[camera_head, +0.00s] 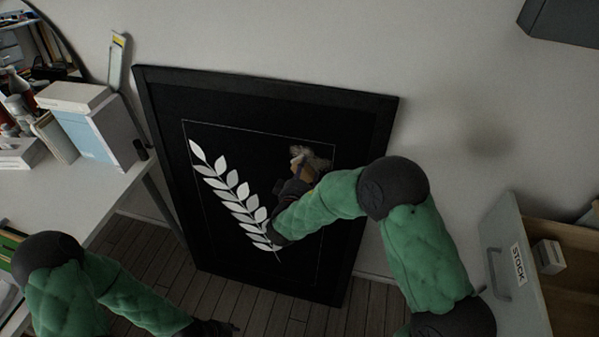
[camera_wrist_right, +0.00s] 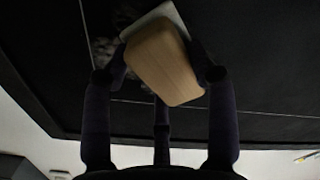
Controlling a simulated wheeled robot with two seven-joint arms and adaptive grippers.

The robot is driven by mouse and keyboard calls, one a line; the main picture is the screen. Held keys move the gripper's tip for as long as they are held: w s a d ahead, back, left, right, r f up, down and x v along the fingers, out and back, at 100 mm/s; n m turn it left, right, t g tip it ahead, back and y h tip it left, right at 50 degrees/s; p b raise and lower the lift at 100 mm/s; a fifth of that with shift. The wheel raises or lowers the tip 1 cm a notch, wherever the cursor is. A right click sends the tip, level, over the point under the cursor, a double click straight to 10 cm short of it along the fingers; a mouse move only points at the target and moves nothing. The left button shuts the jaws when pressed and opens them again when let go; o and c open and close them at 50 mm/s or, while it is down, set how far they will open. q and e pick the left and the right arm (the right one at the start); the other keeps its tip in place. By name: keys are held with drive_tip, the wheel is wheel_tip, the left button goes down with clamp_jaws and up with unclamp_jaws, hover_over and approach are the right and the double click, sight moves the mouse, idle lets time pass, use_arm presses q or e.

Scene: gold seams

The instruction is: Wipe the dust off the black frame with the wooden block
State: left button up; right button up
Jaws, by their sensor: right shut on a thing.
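The large black frame (camera_head: 268,84) leans against the wall, with a white leaf sprig (camera_head: 235,200) on its dark panel. A pale grey dust patch (camera_head: 318,157) lies on the panel's upper right; faint dust (camera_wrist_right: 103,48) also shows in the right wrist view. My right gripper (camera_head: 298,178) is shut on the wooden block (camera_wrist_right: 165,65), which has a pale pad on its far side. The block (camera_head: 304,171) is at the dust patch; I cannot tell whether its pad touches the panel. My left gripper (camera_head: 222,328) is low by the bottom edge, its jaws too dark to read.
A white desk (camera_head: 75,195) with boxes and books stands at the left. An open drawer labelled STOCK (camera_head: 518,265) juts out at the lower right. A dark box (camera_head: 562,22) hangs at the upper right. Wooden floor (camera_head: 150,250) shows below the frame.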

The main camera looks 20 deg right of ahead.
sight(303, 155)
drive_tip(key=shift+s+d, duration=0.75)
drive_tip(key=shift+d, duration=0.45)
drive_tip(key=shift+s+d, duration=0.8)
drive_tip(key=shift+d, duration=0.4)
drive_tip(key=shift+s+d, duration=0.75)
drive_tip(key=shift+d, duration=0.45)
drive_tip(key=shift+w+d+r, duration=0.1)
drive_tip(key=shift+r, duration=0.95)
drive_tip(key=shift+w+a, duration=0.45)
drive_tip(key=shift+a, duration=0.35)
drive_tip(key=shift+w+a, duration=0.45)
drive_tip(key=shift+a, duration=0.35)
drive_tip(key=shift+w+a, duration=0.95)
drive_tip(key=shift+a, duration=0.4)
drive_tip(key=shift+w+a, duration=1)
drive_tip(key=shift+a, duration=0.3)
drive_tip(key=shift+w+a, duration=0.95)
drive_tip(key=shift+a, duration=0.4)
drive_tip(key=shift+w+r, duration=0.15)
drive_tip(key=shift+r, duration=0.85)
drive_tip(key=shift+s+d, duration=1.1)
drive_tip(key=shift+d, duration=0.3)
drive_tip(key=shift+s+d, duration=0.9)
drive_tip(key=shift+d, duration=0.55)
drive_tip(key=shift+s+d, duration=0.9)
drive_tip(key=shift+d, duration=0.5)
drive_tip(key=shift+s+d, duration=0.9)
drive_tip(key=shift+d, duration=0.55)
